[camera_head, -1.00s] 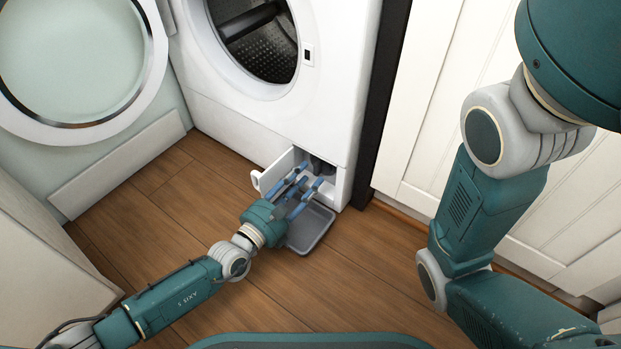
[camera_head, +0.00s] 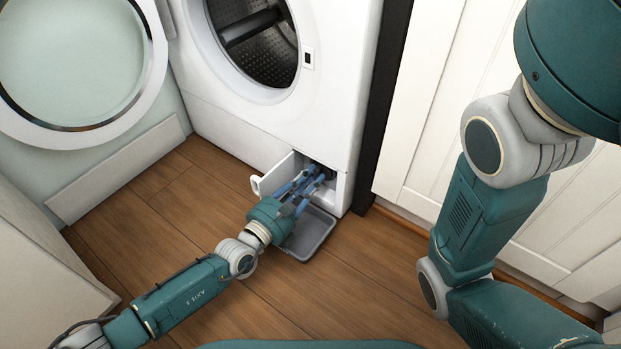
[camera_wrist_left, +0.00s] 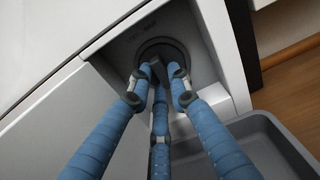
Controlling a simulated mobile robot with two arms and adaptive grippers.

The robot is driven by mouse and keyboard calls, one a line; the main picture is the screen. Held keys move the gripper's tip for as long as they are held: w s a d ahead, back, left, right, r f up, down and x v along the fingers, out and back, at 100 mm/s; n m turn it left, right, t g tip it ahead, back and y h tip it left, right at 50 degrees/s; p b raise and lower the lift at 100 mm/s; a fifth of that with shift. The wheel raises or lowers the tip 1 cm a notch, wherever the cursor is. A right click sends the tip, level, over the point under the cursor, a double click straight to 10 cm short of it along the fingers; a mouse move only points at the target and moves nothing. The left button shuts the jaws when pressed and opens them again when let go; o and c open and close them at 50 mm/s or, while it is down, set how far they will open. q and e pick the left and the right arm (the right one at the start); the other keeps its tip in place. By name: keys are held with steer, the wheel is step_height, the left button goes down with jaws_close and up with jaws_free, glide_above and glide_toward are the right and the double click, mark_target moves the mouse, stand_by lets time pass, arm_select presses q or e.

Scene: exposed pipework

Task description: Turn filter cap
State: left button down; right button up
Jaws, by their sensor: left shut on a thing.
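The filter cap (camera_wrist_left: 163,50) is a dark round cap with a raised grip bar, set in a recess low on the front of the white washing machine (camera_head: 275,115). My left gripper (camera_head: 318,176) reaches into the recess from the left. In the left wrist view its blue-wrapped fingers (camera_wrist_left: 160,78) are closed around the cap's raised bar. The fingers cover part of the cap. In the head view the cap is mostly hidden behind the fingers. My right arm shows at the right, but its gripper is out of view.
The small white flap (camera_head: 272,178) of the recess stands open at its left. A grey tray (camera_head: 310,236) lies on the wooden floor just below the recess. The washer's round door (camera_head: 80,60) hangs open at the left. White cabinet panels (camera_head: 450,90) stand at the right.

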arm_select(q)
steer(key=shift+n, duration=0.3)
steer(key=n, duration=1.1)
steer(key=shift+s+d+f, duration=0.15)
steer(key=shift+f, duration=0.05)
steer(key=shift+n, duration=1.9)
steer(key=c, duration=1.6)
jaws_free()
